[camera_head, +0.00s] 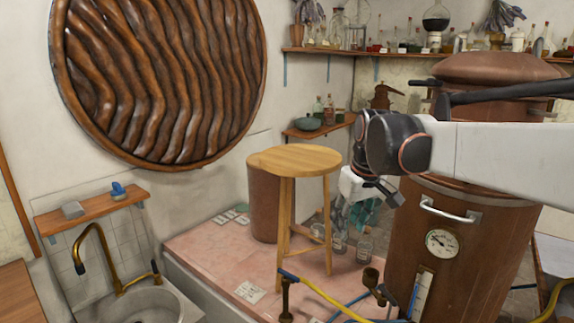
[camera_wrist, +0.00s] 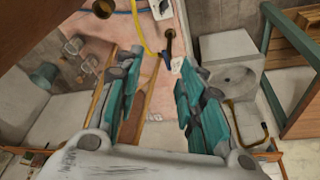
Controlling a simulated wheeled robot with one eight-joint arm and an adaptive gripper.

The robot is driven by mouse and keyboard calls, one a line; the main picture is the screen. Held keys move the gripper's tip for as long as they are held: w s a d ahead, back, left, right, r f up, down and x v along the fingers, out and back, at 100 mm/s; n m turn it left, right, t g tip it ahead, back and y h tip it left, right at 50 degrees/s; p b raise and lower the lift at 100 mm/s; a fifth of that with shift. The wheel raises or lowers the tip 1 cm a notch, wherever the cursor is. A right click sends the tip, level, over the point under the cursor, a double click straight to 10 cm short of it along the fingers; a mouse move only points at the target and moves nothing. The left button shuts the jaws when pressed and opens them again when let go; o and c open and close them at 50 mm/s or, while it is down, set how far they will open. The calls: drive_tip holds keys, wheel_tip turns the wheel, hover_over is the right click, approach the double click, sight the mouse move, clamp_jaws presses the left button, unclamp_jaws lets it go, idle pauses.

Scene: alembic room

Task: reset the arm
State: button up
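My gripper (camera_head: 358,208) hangs from my white arm in the head view, pointing down just right of the wooden stool. In the wrist view my gripper (camera_wrist: 154,98) shows two teal-padded fingers spread apart, with nothing between them. The gap between the fingers shows a strip of wood and the pink tiled platform behind. The wooden stool (camera_head: 294,160) stands upright on the platform, and I cannot tell whether my gripper touches it. In the head view the fingers are partly hidden by the wrist.
A copper still (camera_head: 440,250) with a gauge stands right, behind my arm. Glass jars (camera_head: 364,247) stand on the pink platform (camera_head: 215,255). A sink (camera_head: 150,303) with a brass tap is lower left. A yellow hose (camera_head: 325,295) and pipes cross the front. Shelves of bottles line the back.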

drive_tip(key=s+d+f+m+t, duration=0.1)
drive_tip(key=s+f, duration=0.2)
drive_tip(key=s, duration=0.5)
drive_tip(key=s+d+f+m+t, duration=0.1)
drive_tip(key=s+d+f+m, duration=0.1)
drive_tip(key=s, duration=0.7)
drive_tip(key=s+d+f+m+t+h, duration=0.1)
drive_tip(key=s+f, duration=0.3)
drive_tip(key=s, duration=0.4)
drive_tip(key=shift+s+d+m+t, duration=0.2)
drive_tip(key=shift+d+m+t, duration=0.1)
drive_tip(key=shift+d+t, duration=0.3)
